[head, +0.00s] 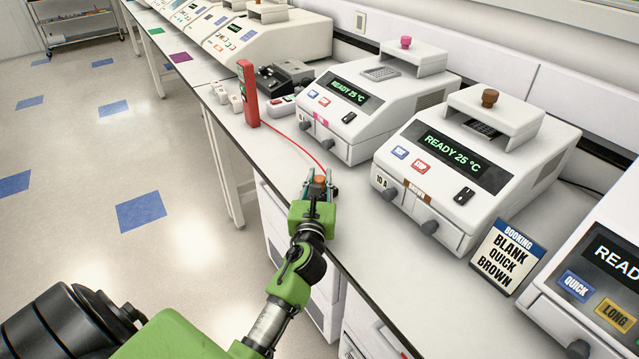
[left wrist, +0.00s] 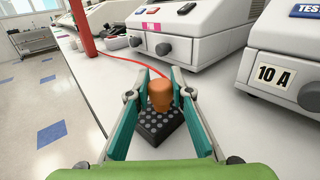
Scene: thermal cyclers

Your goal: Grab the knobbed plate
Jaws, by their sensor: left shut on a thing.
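The knobbed plate (left wrist: 156,130) is a small dark plate dotted with round wells, with an orange-brown knob (left wrist: 160,92) on top. It is at the front edge of the white bench, before the cyclers. My left gripper (left wrist: 160,100) is shut on the knob, one teal finger on each side. In the head view the knob (head: 319,180) shows between the fingers of my left gripper (head: 320,186), and the plate is mostly hidden. I cannot tell whether the plate touches the bench. My right gripper is not in view.
A cycler with a pink knob (head: 406,42) and cycler 10 A with a brown knob (head: 489,97) stand behind. A red upright device (head: 248,95) with a red cable (head: 305,148) stands left on the bench (head: 372,247).

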